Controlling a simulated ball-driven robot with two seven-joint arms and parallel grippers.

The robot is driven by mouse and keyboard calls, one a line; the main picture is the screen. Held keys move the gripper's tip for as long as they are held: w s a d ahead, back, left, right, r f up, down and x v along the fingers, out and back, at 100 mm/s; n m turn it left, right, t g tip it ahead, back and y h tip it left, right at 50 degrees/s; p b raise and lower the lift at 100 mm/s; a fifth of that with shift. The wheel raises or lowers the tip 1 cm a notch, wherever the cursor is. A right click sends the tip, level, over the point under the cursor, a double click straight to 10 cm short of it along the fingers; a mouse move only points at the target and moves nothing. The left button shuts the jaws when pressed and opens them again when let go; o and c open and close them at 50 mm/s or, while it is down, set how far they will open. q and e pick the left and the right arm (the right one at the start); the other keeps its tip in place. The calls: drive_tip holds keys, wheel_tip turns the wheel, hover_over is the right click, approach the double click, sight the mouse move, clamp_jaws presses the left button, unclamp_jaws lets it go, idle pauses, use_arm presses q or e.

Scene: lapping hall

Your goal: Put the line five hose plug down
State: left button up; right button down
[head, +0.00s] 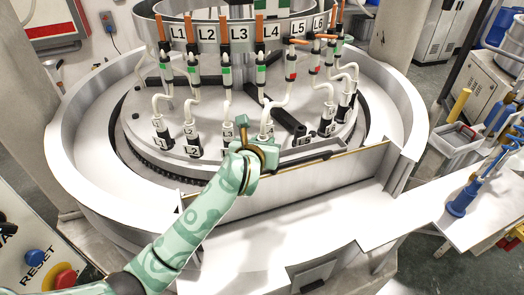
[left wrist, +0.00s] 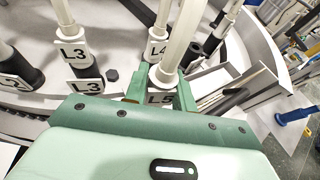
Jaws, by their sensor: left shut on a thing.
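My left gripper (head: 262,147) reaches over the near edge of the round machine. In the left wrist view its green fingers (left wrist: 160,92) are shut on the line five hose plug (left wrist: 160,99), whose label reads L5. The white L5 hose (left wrist: 181,40) rises from the plug. My right gripper is out of view.
The L4 plug (left wrist: 157,46) stands just beyond my fingers, and the L3 plug (left wrist: 72,48) to their left. A dark bar (head: 288,122) lies across the plate behind my gripper. A low metal wall (head: 310,185) stands in front. A side table (head: 480,205) holds blue tools at right.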

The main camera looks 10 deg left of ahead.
use_arm(q)
drive_tip(key=f, duration=0.2)
drive_tip(key=f+p, duration=0.1)
drive_tip(key=shift+w+a+f, duration=0.15)
drive_tip(key=shift+w+a, duration=0.15)
drive_tip(key=shift+d+f, duration=0.1)
drive_tip(key=shift+f, duration=0.1)
drive_tip(key=shift+f+b, duration=0.2)
drive_tip(key=shift+b, duration=0.1)
drive_tip(key=o, duration=0.8)
drive_tip(key=shift+o, duration=0.2)
